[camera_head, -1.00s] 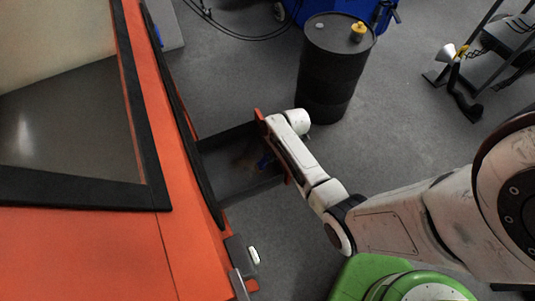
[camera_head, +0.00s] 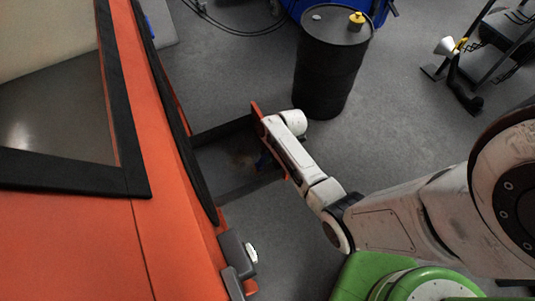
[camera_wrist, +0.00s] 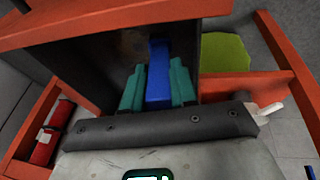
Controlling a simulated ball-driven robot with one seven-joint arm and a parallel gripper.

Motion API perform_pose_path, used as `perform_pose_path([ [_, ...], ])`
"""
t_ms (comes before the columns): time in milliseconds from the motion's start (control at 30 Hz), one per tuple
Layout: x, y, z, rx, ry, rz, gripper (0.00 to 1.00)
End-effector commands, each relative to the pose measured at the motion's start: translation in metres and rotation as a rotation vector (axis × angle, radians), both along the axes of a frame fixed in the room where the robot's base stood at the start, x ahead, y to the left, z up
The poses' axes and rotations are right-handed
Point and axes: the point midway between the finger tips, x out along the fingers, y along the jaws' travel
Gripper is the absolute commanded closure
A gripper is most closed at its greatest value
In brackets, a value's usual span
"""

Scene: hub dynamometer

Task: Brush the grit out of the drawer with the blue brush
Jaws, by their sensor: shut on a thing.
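The drawer (camera_head: 215,163) is pulled out of the orange cabinet (camera_head: 165,185). It is dark inside with an orange front. A brownish patch of grit (camera_head: 243,159) shows faintly on its floor, and in the wrist view it is a dim smear (camera_wrist: 131,42). My gripper (camera_wrist: 157,86) has teal fingers shut on the blue brush (camera_wrist: 158,70), one on each side.
A black drum (camera_head: 328,62) with a yellow cap stands behind the drawer. A stand (camera_head: 490,50) is at the upper right, and cables lie on the floor at the top. Grey floor is clear between the drum and the stand. A red cylinder (camera_wrist: 46,138) shows in the wrist view.

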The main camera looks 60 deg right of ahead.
Motion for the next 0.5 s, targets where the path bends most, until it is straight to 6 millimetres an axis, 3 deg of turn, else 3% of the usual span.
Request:
perform_pose_path([
  [500,0.0,-0.0001,-0.0053,0.0,0.0,0.0,1.0],
])
